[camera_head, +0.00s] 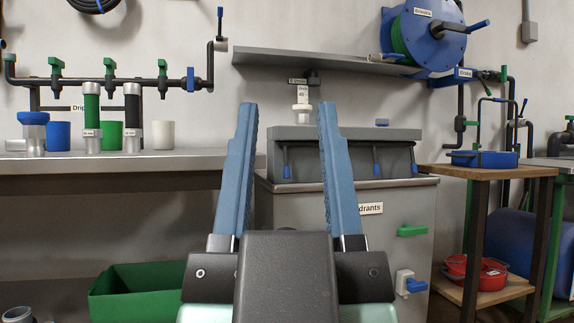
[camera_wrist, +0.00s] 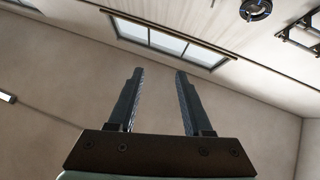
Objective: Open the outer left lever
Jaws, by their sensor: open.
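A grey manifold box (camera_head: 345,149) sits on a grey cabinet in the middle of the head view. Dark levers with blue tips hang down along its front. The outer left lever (camera_head: 286,160) points straight down and shows between my gripper's fingers in the picture. Two more levers (camera_head: 376,160) (camera_head: 413,160) hang to the right; the right finger covers part of the front between. My gripper (camera_head: 287,105) is open and empty, fingers pointing up, nearer the camera than the box. In the wrist view my gripper (camera_wrist: 160,72) shows open against wall and ceiling, with no lever visible.
The cabinet (camera_head: 400,265) carries a green handle and a blue-and-white fitting. A shelf (camera_head: 320,60) and blue hose reel (camera_head: 425,38) are above. A workbench (camera_head: 120,163) with pipe fittings stands left, a wooden table (camera_head: 485,172) right. A green bin (camera_head: 135,292) is below.

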